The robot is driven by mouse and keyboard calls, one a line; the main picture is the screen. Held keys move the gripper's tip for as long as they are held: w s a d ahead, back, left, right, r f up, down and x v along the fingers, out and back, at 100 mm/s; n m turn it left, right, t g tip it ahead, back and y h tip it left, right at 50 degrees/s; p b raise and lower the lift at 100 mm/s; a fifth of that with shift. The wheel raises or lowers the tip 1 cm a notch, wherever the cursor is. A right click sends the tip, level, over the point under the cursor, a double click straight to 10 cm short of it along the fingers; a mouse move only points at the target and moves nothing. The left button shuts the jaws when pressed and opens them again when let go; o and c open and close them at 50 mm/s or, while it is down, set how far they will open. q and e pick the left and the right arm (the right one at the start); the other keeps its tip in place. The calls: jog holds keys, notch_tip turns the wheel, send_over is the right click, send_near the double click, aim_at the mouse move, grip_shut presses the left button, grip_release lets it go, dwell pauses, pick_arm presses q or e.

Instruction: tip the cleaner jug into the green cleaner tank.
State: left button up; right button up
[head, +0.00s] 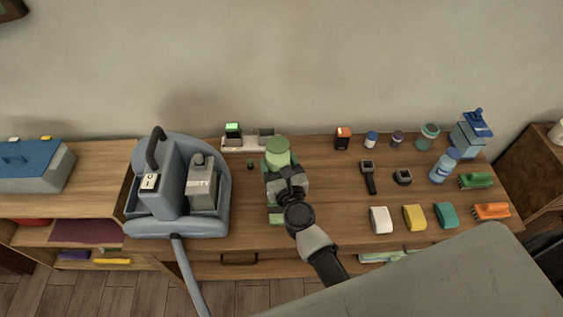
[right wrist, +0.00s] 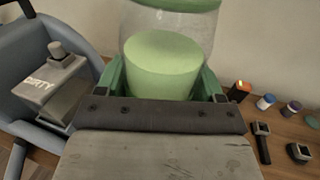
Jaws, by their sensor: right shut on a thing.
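A round clear container with pale green liquid, which I take for the cleaner jug (right wrist: 165,68), stands upright in front of my right jaws in the right wrist view. Its green top (head: 278,146) shows in the head view. My right gripper (head: 287,180) is shut on it above the wooden cabinet top. Green parts flank the container in the wrist view. A green edge (head: 276,217) shows below the gripper; I cannot tell whether it belongs to the green cleaner tank, which I cannot make out separately. My left gripper is not in view.
A blue-grey cleaning machine (head: 215,222) with a grey tank marked DIRTY (head: 203,190) stands to the left. A strip with a green-lit block (head: 233,130) is behind. Some wood between is bare.

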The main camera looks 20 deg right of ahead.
jog(key=shift+d+f, duration=0.1)
jog(key=b, duration=0.1)
jog(key=f+n+b, duration=0.1)
jog(key=b, duration=0.1)
jog(key=shift+w+d+t, duration=0.2)
jog(key=shift+d+t, duration=0.05)
jog(key=shift+t, duration=0.05)
jog(key=w+d+f+n+t+y+b, duration=0.2)
jog(key=n+b, duration=0.8)
jog(key=b, duration=1.2)
notch_tip(320, 180, down, 4)
jog(key=d+t+y, duration=0.1)
jog(key=d+y, duration=0.1)
jog(key=shift+w+d+r+n+t, duration=0.2)
jog(key=shift+d+n+t, duration=0.1)
jog(key=shift+n+t, duration=0.1)
jog(key=shift+f, duration=0.1)
jog(key=shift+d+n+b, duration=0.1)
jog(key=shift+n+b, duration=0.2)
jog(key=shift+b, duration=0.25)
jog(key=shift+y, duration=0.4)
